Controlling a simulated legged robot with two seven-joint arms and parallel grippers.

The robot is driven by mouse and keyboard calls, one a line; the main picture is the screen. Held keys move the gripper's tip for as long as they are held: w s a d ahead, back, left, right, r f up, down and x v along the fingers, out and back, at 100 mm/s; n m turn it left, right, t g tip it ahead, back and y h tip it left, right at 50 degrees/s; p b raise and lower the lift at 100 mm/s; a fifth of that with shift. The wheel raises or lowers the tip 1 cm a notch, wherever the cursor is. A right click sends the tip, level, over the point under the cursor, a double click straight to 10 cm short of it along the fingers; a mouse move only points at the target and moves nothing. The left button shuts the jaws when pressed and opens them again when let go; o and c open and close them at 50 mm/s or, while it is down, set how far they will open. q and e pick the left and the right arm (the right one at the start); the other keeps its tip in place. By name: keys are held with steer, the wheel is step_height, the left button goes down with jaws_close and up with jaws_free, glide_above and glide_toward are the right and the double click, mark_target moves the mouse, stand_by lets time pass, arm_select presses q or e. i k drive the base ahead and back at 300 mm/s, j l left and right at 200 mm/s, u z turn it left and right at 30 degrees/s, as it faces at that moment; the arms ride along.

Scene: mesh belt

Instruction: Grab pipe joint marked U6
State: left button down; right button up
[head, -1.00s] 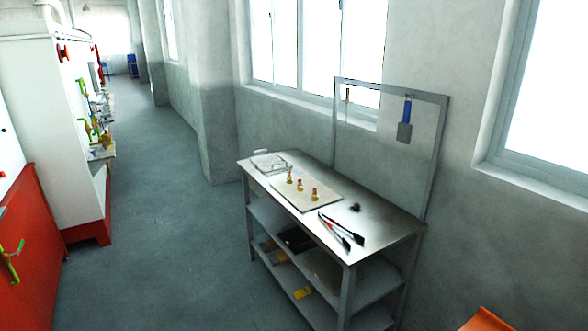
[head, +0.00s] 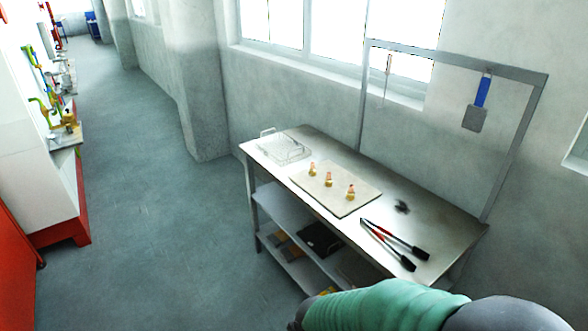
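Several small yellow and reddish pipe joints stand upright in a row on a pale board (head: 360,205) on the metal workbench. The far pipe joint (head: 312,169), the middle pipe joint (head: 328,179) and the near pipe joint (head: 350,191) are apart from each other. Their markings are too small to read, so I cannot tell which is U6. A green and grey part of my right arm shows at the bottom right, in front of the bench. Neither of my grippers is in view.
The metal workbench (head: 448,228) also holds a clear tray (head: 284,149), long red and black-handled tools (head: 395,244) and a small dark item (head: 402,207). A blue-handled tool (head: 481,95) hangs on the frame behind. Open floor (head: 130,190) lies left of the bench.

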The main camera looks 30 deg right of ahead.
mark_target(328, 181)
steer(key=i+z, duration=0.3)
steer(key=i, duration=0.65)
steer(key=i+j+z, duration=0.25)
steer(key=i, duration=0.7)
steer(key=i+l, duration=0.05)
steer(key=l, duration=0.05)
